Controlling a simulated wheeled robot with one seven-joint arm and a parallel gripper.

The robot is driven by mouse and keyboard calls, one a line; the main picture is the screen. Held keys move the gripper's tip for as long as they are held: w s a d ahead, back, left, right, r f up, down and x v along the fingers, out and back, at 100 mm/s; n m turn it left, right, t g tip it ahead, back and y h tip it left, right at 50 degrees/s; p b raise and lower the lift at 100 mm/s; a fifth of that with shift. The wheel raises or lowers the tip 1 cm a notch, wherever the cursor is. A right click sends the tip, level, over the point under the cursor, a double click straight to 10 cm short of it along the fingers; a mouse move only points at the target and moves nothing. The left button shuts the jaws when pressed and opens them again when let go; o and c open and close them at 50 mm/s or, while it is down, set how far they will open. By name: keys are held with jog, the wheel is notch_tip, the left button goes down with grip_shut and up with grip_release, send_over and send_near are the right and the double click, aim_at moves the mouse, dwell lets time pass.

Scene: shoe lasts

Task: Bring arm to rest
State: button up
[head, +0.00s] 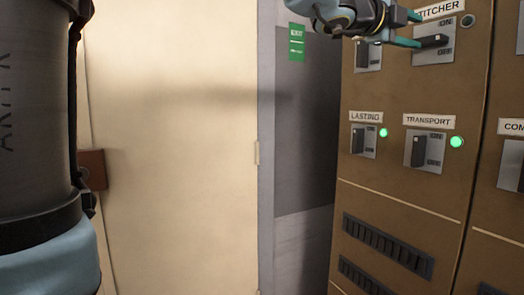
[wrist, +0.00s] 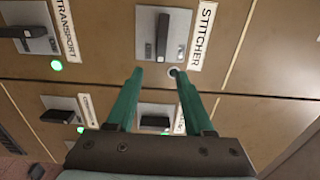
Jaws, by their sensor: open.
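My gripper (head: 417,29) is at the top of the head view, in front of the brown switch panel (head: 400,185). Its two teal fingers are apart with nothing between them, as the wrist view (wrist: 159,73) also shows. The STITCHER switch (head: 433,42) has a dark handle and sits close by the fingertips in the head view. In the wrist view this switch (wrist: 162,36) lies beyond the fingertips. I cannot tell whether a finger touches the panel. The lamp beside STITCHER (head: 467,20) is grey and unlit.
The LASTING switch (head: 358,140) and TRANSPORT switch (head: 419,150) have lit green lamps. A vent (head: 388,244) is lower on the panel. A pale door or wall panel (head: 175,150) stands left, with a green sign (head: 297,42) on the grey wall between. My own column fills the left edge.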

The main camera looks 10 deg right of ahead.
jog(key=w+a+f+n+t+y+p, duration=0.2)
jog(key=w+a+f+n+t+y, duration=0.35)
jog(key=w+a+f+n, duration=0.75)
jog(key=w+a+f+n+y+p, duration=0.2)
jog(key=w+a+f+n+y, duration=0.4)
jog(key=a+f, duration=0.5)
jog(key=s+a+f+n+g+y+p, duration=0.1)
jog(key=s+a+f+n+g+y, duration=0.15)
jog(key=a+f, duration=0.4)
jog(key=s+a+f+n+g+y+p, duration=0.1)
jog(key=a+f+n+y, duration=0.2)
jog(key=a, duration=0.6)
jog(key=s+a+f+n+g, duration=0.2)
jog(key=s+a+f+n, duration=0.1)
jog(key=s+a+f, duration=0.1)
jog(key=s+a+f+n+g+p, duration=0.1)
jog(key=s+a+f+n+g, duration=0.2)
jog(key=s+a, duration=0.3)
jog(key=s+f+n, duration=0.1)
jog(key=s, duration=0.1)
jog(key=shift+s+f+p, duration=0.3)
jog(key=shift+d+n, duration=0.15)
jog(key=shift+n, duration=0.1)
